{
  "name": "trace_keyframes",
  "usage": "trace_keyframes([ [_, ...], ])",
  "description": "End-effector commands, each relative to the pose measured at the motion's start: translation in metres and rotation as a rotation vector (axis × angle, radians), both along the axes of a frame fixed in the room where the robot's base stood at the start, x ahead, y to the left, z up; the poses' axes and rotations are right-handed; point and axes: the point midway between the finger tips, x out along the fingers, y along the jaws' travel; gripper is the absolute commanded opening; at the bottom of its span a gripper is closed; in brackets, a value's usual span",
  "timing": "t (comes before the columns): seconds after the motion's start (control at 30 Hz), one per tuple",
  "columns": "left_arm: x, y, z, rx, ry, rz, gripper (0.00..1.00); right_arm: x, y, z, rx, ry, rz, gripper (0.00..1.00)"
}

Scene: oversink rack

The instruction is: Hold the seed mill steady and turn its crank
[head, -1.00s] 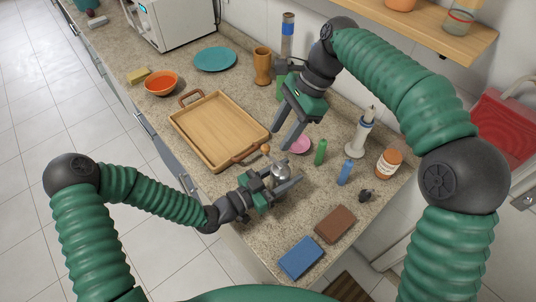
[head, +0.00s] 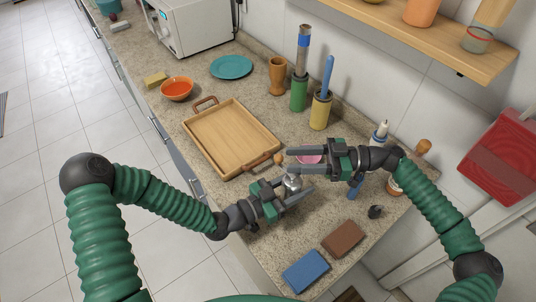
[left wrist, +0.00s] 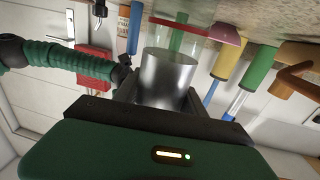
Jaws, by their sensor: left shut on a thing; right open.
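The seed mill (head: 293,183) is a small silver metal cylinder standing on the counter right of the tray. It also shows large in the left wrist view (left wrist: 167,78), with a clear part beyond it. Its crank has an orange-brown knob (head: 279,158) above the body. My left gripper (head: 298,194) is shut on the mill body, one finger at each side. My right gripper (head: 288,160) is open and points left, its fingertips close to the knob. I cannot tell whether the knob lies between them. The crank arm is mostly hidden.
A wooden tray (head: 205,110) lies left of the mill. A pink bowl (head: 308,155) is partly hidden behind my right gripper. Brown (head: 343,238) and blue (head: 306,271) blocks lie at the near edge. Green (head: 299,93) and yellow (head: 320,110) holders stand behind.

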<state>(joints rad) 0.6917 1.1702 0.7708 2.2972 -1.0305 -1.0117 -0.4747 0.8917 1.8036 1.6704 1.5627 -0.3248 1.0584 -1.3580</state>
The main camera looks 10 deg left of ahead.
Motion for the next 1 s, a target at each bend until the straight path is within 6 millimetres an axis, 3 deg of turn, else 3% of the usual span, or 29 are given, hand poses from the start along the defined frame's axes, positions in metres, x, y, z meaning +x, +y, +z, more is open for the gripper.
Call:
trace_keyframes([
  [0.17, 0.000, 0.001, -0.001, 0.002, 0.002, 0.002, 0.00, 0.008, 0.010, -0.001, 0.043, -0.089, -0.047, 0.43],
  [0.5, 0.000, 0.000, -0.001, 0.002, 0.002, 0.001, 0.00, 0.003, 0.069, -0.002, 0.041, -0.086, -0.044, 0.43],
  [0.83, 0.000, 0.001, -0.001, 0.002, 0.002, 0.002, 0.00, 0.002, 0.077, -0.002, 0.041, -0.084, -0.046, 0.43],
  [1.0, 0.000, 0.001, -0.001, 0.002, 0.002, 0.002, 0.00, 0.002, 0.077, -0.002, 0.040, -0.084, -0.045, 0.21],
])
